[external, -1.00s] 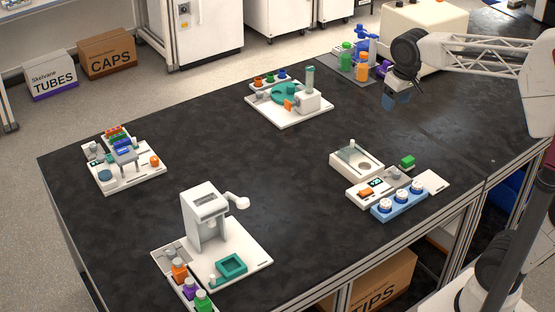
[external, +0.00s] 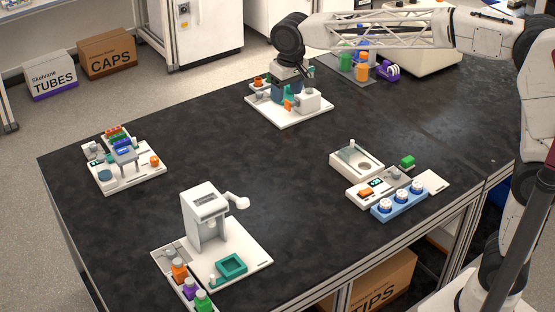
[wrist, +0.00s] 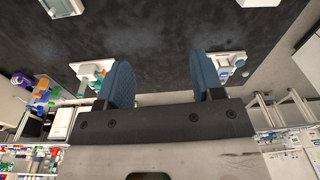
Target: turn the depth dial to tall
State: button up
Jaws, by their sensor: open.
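I cannot make out a depth dial or any "tall" mark at this size. My gripper (external: 291,88) is at the back station, a white base plate (external: 290,121) with a white block (external: 308,100) and an orange part (external: 288,105). The gripper and arm hide much of this station, including most of its teal disc. Whether they touch cannot be told.
Other stations are the left one (external: 130,178), the front one with a tall white stand (external: 204,215), and the right one with a blue rack (external: 399,205). Colored bottles (external: 361,70) stand behind, right of my gripper. The middle of the black bench (external: 270,165) is clear.

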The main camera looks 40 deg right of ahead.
jog(key=w+a+f, duration=0.2)
jog(key=a, duration=0.8)
jog(key=w+a+f, duration=0.2)
jog(key=w+a, duration=0.1)
jog(key=a, duration=0.7)
jog(key=n, duration=0.1)
send_over(168, 253)
jog(key=shift+g, duration=0.4)
notch_tip(168, 253, down, 31)
jog(key=shift+f, duration=0.1)
jog(key=shift+f, duration=3.85)
jog(key=c, duration=0.9)
